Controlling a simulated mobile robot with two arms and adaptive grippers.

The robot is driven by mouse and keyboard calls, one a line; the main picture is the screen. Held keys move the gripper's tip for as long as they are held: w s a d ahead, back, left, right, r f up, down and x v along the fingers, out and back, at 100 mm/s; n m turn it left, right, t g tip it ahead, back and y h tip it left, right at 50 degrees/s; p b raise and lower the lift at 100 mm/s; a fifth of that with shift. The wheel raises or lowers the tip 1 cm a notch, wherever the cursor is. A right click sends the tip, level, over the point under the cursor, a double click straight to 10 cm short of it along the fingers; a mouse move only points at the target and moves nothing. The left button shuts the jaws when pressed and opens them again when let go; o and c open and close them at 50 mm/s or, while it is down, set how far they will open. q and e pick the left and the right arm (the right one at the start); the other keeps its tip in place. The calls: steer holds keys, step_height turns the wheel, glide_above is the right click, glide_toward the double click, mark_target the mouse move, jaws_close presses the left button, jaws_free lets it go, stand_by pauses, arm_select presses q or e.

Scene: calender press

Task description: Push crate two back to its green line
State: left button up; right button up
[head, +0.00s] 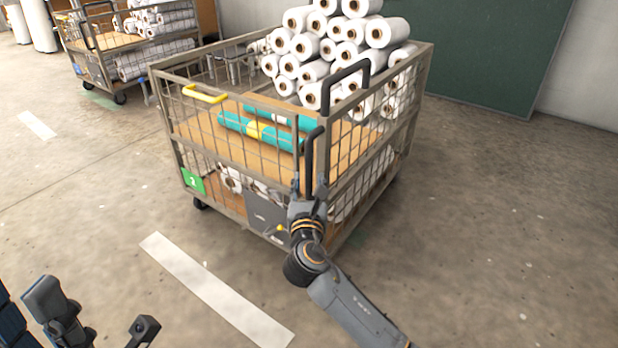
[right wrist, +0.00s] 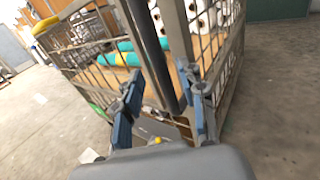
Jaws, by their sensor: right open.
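Crate two (head: 235,165) is a wire-mesh cart with a green number label (head: 194,182), standing in the middle of the head view. White rolls fill its back, and teal rolls (head: 262,132) lie on its board. A black upright handle (head: 309,150) stands at its near corner and shows large in the right wrist view (right wrist: 150,50). My right gripper (head: 308,190) is open at this handle. In the right wrist view its blue-padded fingers (right wrist: 163,82) are spread, with the bar between them. Dark parts of mine show at lower left; no left jaw is clear there.
A white floor strip (head: 215,290) lies in front of the crate. Another loaded cart (head: 125,45) stands at back left. A green board (head: 480,50) is on the back wall. Floor at right is clear.

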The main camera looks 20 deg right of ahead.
mark_target(309, 174)
steer(key=shift+b+x, duration=0.6)
steer(key=shift+x, duration=1.65)
steer(key=shift+c, duration=0.2)
jaws_close()
